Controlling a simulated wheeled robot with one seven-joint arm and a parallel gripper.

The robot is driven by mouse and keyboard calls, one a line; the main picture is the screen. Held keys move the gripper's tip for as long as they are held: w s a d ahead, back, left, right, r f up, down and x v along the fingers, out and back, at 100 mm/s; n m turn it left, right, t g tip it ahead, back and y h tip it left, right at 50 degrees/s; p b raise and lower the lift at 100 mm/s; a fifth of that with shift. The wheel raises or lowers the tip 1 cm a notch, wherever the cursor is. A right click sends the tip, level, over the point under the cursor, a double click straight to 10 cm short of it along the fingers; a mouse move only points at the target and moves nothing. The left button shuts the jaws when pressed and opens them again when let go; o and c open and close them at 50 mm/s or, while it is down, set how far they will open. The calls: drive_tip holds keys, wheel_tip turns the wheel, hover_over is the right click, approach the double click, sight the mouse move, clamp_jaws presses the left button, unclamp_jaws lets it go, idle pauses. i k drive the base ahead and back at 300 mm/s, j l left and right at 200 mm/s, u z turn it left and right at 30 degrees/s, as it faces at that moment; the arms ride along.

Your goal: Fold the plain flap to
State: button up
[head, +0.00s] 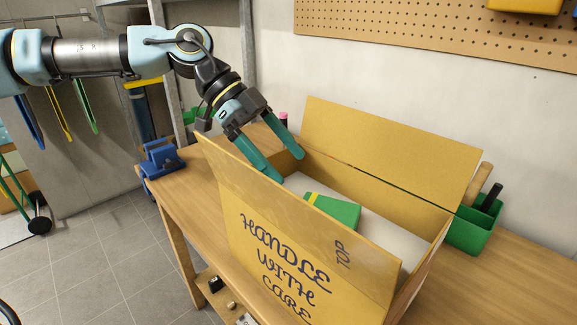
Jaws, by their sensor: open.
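An open cardboard box (240,223) stands on the wooden bench, with "HANDLE WITH CARE" and "TOP" written on its near side. The far flap (390,150) stands up, leaning back, and its visible face is plain. The near flap (250,170) also stands up and hides part of the inside. My gripper (290,168) is open and empty, pointing down over the left end of the box, between the near and far flaps. Its fingertips are close to the left end; I cannot tell whether they touch it. A left end flap is not clearly visible.
A green block with a yellow band (335,210) lies inside the box. A blue vise (160,158) is at the bench's left end. A green bin (468,232) with tools stands right of the box. A pegboard (430,35) hangs on the wall behind.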

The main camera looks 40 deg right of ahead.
sight(438, 168)
drive_tip(key=i, duration=0.85)
